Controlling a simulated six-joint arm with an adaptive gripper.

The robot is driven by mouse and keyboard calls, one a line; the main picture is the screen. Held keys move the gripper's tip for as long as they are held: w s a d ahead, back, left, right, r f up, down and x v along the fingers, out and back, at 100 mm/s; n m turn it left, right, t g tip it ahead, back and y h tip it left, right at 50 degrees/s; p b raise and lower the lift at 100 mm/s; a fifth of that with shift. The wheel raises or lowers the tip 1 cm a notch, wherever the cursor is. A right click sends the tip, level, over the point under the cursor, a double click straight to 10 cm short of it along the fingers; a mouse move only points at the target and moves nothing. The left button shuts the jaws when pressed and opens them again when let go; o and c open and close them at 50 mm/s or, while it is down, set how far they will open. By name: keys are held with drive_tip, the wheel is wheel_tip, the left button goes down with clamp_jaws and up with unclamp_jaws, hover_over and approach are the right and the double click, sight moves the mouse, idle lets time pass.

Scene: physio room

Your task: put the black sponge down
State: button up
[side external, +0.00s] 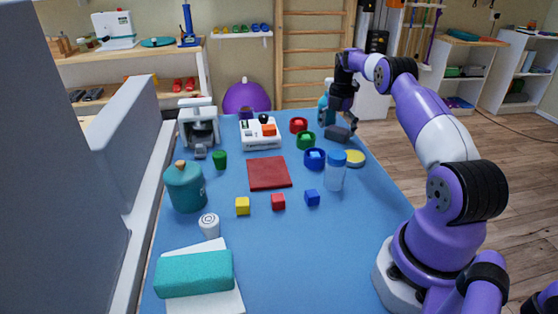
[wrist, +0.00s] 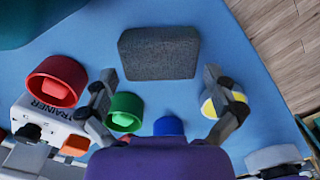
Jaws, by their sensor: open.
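The black sponge (wrist: 158,53), a dark grey block, shows whole in the wrist view, on the blue table top (side external: 300,240). In the side view the sponge (side external: 338,134) is at the far right part of the table, just under my gripper (side external: 339,116). My gripper is open. In the wrist view its two fingertips (wrist: 160,77) stand wide apart, one toward each side of the sponge's near edge, with blue gaps between them and the sponge. Nothing is held between the fingers.
A yellow-topped disc (side external: 354,158) and a blue-capped bottle (side external: 336,171) are nearby. A white trainer box (side external: 261,134) lies further left. The front middle holds small cubes with free space around.

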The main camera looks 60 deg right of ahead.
sight(336, 130)
wheel_tip(336, 130, up, 8)
drive_tip(key=shift+f, duration=0.15)
drive_tip(key=w+a+r+m+t+h, duration=0.1)
drive_tip(key=a+r+m, duration=0.4)
drive_tip(key=a, duration=0.4)
drive_tip(key=w+a+r+m+t, duration=0.1)
drive_tip(key=w+a+r+m, duration=0.15)
drive_tip(key=a+r, duration=0.6)
drive_tip(key=s+a+f+m+t, duration=0.1)
drive_tip(key=s+a+f+m, duration=0.1)
drive_tip(key=s+a+m, duration=0.3)
drive_tip(key=s+a+f+m+t+y, duration=0.1)
drive_tip(key=s+a+f+m+t, duration=0.1)
drive_tip(key=s+a+m, duration=0.3)
drive_tip(key=s+a+f, duration=0.1)
drive_tip(key=s+a, duration=0.3)
drive_tip(key=a, duration=0.3)
drive_tip(key=shift+s+f+t, duration=0.15)
drive_tip(key=shift+s+t, duration=0.15)
drive_tip(key=shift+s, duration=0.05)
